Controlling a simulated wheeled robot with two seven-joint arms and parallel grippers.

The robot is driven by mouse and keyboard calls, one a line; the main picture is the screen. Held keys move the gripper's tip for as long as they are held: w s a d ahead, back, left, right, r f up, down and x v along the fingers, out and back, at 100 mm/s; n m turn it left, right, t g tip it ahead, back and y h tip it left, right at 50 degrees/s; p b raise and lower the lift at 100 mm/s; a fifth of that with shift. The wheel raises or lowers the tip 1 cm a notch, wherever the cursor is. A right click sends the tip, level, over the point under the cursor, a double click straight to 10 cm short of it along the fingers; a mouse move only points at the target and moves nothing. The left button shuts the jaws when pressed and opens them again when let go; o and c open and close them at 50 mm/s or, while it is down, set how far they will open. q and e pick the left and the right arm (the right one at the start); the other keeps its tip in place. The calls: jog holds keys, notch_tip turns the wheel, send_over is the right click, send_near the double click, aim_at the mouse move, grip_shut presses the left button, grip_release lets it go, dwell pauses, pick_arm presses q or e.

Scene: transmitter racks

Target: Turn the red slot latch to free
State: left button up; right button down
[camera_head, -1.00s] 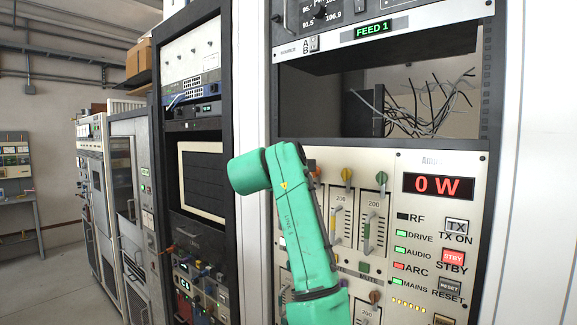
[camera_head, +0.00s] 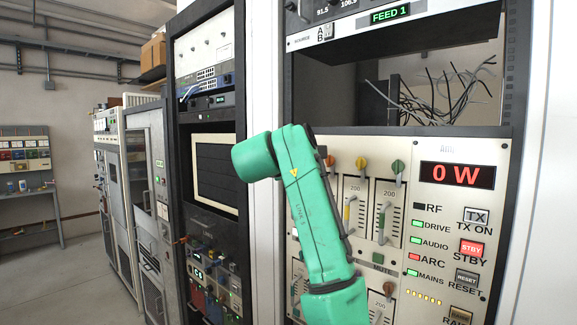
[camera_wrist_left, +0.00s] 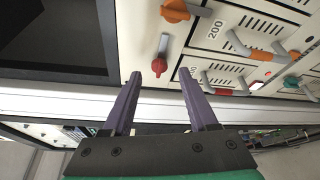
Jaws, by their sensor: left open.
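In the left wrist view, a red latch (camera_wrist_left: 159,67) with a short grey lever is on the cream panel. Its lever points toward the top of the picture. My left gripper (camera_wrist_left: 160,76) is open and empty. Its two dark fingertips point at the panel, one on each side of the red latch in the picture; I see no contact. In the head view, my green arm covers part of the panel, and I cannot make out the red latch or the left gripper there. My right gripper is not in view.
In the wrist view an orange latch (camera_wrist_left: 175,10) is close above the red one. Slots with grey handles are at right, and a dark opening is at left.

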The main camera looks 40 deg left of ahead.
pick_arm(q)
jog(key=b+v, duration=0.4)
jog(key=v, duration=0.8)
